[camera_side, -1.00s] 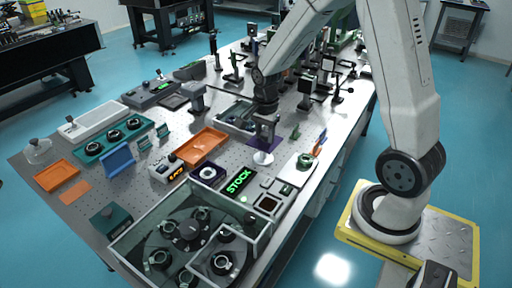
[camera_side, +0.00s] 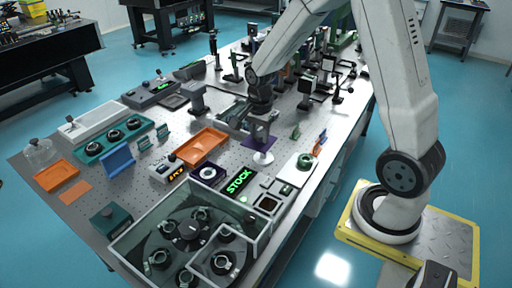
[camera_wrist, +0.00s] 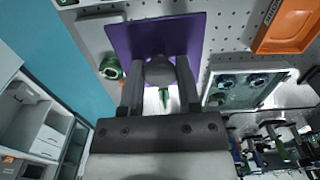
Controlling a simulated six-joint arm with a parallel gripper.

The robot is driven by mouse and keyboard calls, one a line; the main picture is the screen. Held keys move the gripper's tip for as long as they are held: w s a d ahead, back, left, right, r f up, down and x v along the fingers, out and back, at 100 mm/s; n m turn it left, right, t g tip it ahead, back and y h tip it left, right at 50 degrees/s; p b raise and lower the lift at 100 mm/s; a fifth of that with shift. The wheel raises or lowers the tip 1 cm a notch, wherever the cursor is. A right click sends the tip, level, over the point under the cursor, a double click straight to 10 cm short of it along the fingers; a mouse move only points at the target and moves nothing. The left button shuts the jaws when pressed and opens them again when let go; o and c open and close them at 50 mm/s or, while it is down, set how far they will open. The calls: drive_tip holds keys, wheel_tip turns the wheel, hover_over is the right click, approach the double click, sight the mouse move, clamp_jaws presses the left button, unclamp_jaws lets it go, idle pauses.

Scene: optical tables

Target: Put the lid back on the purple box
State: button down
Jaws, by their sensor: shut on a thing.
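My gripper (camera_wrist: 160,75) is shut on the grey knob of a flat purple square lid (camera_wrist: 125,38). In the side view my gripper (camera_side: 260,115) points down and the lid (camera_side: 250,143) shows as a purple plate below it, above a small white round dish (camera_side: 263,158). Whether the lid touches the dish is unclear. A dark purple square box (camera_side: 196,177) with a white round thing in it stands to the left of the lid, behind the green STOCK sign. The inside of this box is too small to make out.
An orange tray (camera_side: 203,143) lies left of the lid; its corner also shows in the wrist view (camera_wrist: 284,42). A white plate with a green ring (camera_side: 303,161) lies to the right. A glass-walled enclosure (camera_side: 262,240) stands at the front. Posts and optics crowd the back.

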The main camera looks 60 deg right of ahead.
sight(208, 173)
drive_tip(key=w+a+f+n, duration=0.2)
drive_tip(key=w+a+n, duration=0.2)
drive_tip(key=w+a, duration=0.6)
drive_tip(key=shift+w+f+n, duration=0.3)
drive_tip(key=shift+w+f, duration=0.1)
drive_tip(key=shift+w, duration=0.7)
drive_tip(key=shift+f, duration=0.2)
drive_tip(key=shift+f, duration=3)
drive_tip(key=shift+f, duration=0.15)
drive_tip(key=shift+c, duration=1.2)
unclamp_jaws()
drive_tip(key=shift+o, duration=0.2)
